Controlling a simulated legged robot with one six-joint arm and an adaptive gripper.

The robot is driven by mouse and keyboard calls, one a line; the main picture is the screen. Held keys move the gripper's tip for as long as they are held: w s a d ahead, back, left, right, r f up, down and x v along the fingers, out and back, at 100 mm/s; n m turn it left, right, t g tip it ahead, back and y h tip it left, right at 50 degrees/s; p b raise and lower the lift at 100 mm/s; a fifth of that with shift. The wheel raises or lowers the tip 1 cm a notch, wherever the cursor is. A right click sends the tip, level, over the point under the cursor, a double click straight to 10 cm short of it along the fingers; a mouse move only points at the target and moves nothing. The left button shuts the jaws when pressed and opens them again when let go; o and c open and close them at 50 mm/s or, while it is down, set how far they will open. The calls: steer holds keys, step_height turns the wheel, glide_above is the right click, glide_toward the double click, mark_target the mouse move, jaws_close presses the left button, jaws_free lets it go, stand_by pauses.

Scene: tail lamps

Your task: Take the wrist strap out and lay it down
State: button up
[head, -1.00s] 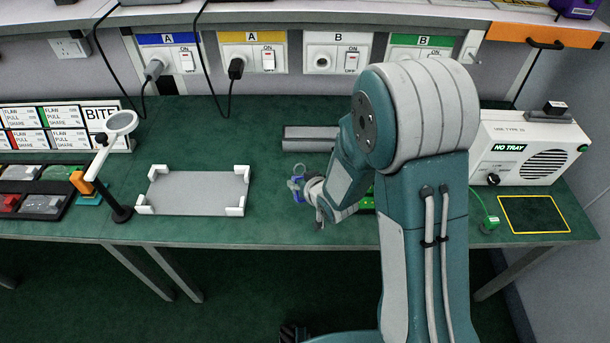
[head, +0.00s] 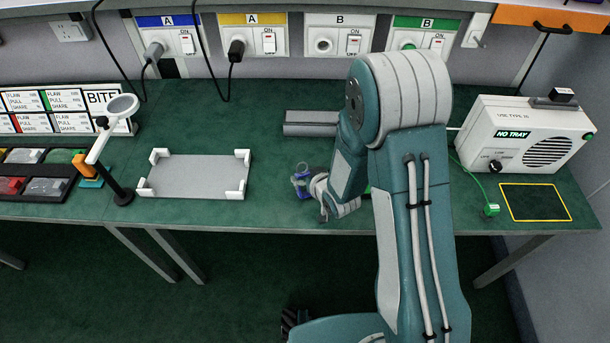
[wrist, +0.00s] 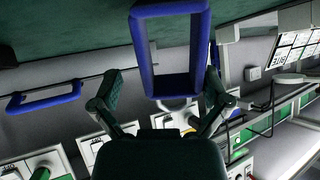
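My gripper (wrist: 160,95) is open, its two dark fingers spread apart in the wrist view. A blue rectangular frame (wrist: 142,50) stands upright in that view just beyond and between the fingertips. The right finger appears close to its side; I cannot tell whether it touches. In the head view my gripper (head: 303,184) is over the green bench, right of the grey tray, with blue showing at its tip. I cannot clearly identify the wrist strap. A green cord with a green plug (head: 491,210) lies at the bench's right. My arm hides part of the bench.
A grey tray with white corners (head: 195,178) lies left of my gripper. A magnifier on a stand (head: 122,108) is farther left. A grey block (head: 311,123) lies behind. A white box (head: 525,137) and a yellow-outlined square (head: 535,203) are at right. The front bench between tray and gripper is clear.

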steer(key=shift+d, duration=0.1)
steer(key=shift+s+r, duration=0.25)
steer(key=v, duration=0.6)
steer(key=shift+s+d, duration=0.25)
steer(key=shift+a+r, duration=0.1)
stand_by(0.4)
